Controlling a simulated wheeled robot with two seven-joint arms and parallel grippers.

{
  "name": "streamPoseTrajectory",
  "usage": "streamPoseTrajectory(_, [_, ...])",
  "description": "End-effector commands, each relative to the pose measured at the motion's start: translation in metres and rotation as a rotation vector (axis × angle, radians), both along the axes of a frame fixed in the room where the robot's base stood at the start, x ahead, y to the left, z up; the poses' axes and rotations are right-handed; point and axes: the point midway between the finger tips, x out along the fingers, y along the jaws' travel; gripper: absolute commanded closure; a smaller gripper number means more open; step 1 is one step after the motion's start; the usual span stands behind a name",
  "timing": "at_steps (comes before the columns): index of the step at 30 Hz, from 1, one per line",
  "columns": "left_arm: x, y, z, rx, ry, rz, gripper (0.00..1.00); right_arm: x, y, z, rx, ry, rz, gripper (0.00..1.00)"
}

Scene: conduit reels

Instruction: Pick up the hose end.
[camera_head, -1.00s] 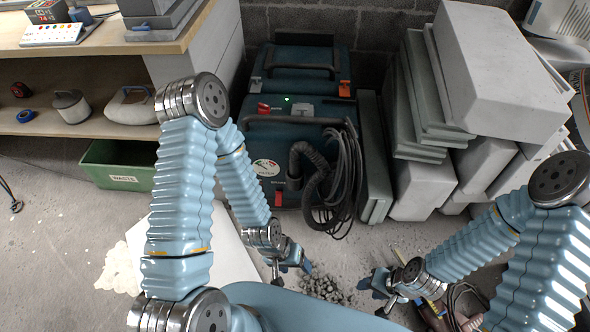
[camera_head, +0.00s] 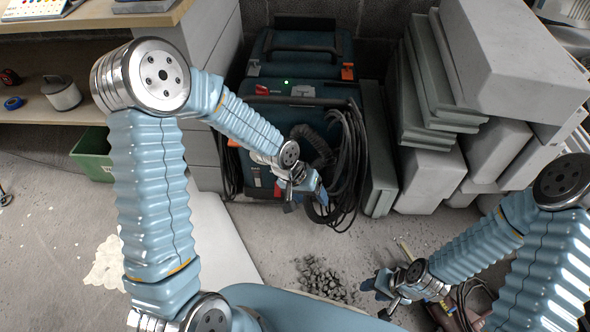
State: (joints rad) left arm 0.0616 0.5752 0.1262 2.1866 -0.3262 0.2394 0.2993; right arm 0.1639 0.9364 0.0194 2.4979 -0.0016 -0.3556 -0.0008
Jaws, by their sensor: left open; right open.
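A dark ribbed hose (camera_head: 318,148) hangs on the front of a teal and black machine (camera_head: 300,95) against the back wall. Its lower end is partly hidden behind my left gripper. My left gripper (camera_head: 306,200) is open in front of the machine, at the lower part of the hose; I cannot tell whether it touches it. A coil of black cable (camera_head: 352,170) hangs just right of the hose. My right gripper (camera_head: 382,298) is open and empty, low over the floor at the right.
Stacked grey slabs and blocks (camera_head: 515,60) stand right of the machine. A wooden shelf (camera_head: 60,110) and a green bin (camera_head: 92,155) are at the left. Gravel (camera_head: 325,278) lies on the floor between my grippers. A white sheet (camera_head: 215,235) lies beside my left arm.

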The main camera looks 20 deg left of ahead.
Motion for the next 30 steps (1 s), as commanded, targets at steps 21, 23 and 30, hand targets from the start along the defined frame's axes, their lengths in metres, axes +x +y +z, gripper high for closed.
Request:
streamPoseTrajectory(21, [0.093, 0.08, 0.091, 0.339, -0.218, 0.129, 0.32, 0.004, -0.007, -0.087, -0.008, -0.006, -0.016, 0.57])
streamPoseTrajectory(23, [0.096, 0.081, 0.086, 0.339, -0.218, 0.13, 0.32, 0.004, -0.007, -0.087, -0.008, -0.007, -0.016, 0.57])
streamPoseTrajectory(30, [0.107, 0.08, 0.062, 0.338, -0.217, 0.128, 0.32, 0.005, -0.007, -0.094, -0.008, -0.008, -0.016, 0.57])
